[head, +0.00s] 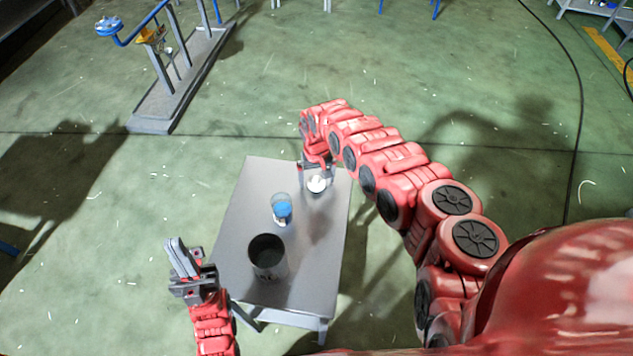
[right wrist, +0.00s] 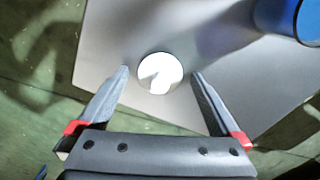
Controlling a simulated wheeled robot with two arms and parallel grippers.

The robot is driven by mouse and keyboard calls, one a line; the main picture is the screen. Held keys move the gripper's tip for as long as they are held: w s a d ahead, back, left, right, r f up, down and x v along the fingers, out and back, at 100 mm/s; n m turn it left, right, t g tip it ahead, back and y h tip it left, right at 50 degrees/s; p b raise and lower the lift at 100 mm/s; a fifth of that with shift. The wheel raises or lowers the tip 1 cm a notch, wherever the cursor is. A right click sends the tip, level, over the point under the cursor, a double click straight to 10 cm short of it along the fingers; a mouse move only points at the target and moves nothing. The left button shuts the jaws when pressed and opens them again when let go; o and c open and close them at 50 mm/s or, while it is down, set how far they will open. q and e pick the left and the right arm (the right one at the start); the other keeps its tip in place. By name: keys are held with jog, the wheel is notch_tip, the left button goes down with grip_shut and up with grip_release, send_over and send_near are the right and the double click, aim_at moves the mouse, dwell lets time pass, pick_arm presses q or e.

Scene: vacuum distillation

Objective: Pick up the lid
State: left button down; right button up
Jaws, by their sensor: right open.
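The lid, a small white round disc (head: 317,184), lies near the far end of the grey table (head: 240,215). In the right wrist view the lid (right wrist: 160,73) sits between and slightly beyond the fingertips. My right gripper (right wrist: 160,80) is open, with one finger on each side of the lid and gaps between; its height above the table is hard to tell. In the head view my right gripper (head: 316,175) is over the far end of the table. My left gripper (head: 178,255) is left of the table, away from the lid, its fingers close together; its opening is unclear.
A clear beaker with blue contents (head: 282,211) stands nearer than the lid. A dark open cylindrical pot (head: 268,262) stands toward the table's near end. In the right wrist view the blue beaker (right wrist: 285,18) is at upper right. A metal stand (head: 170,100) is on the floor at upper left.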

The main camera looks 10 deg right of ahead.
jog(key=c, duration=1.3)
jog(key=shift+r, duration=0.1)
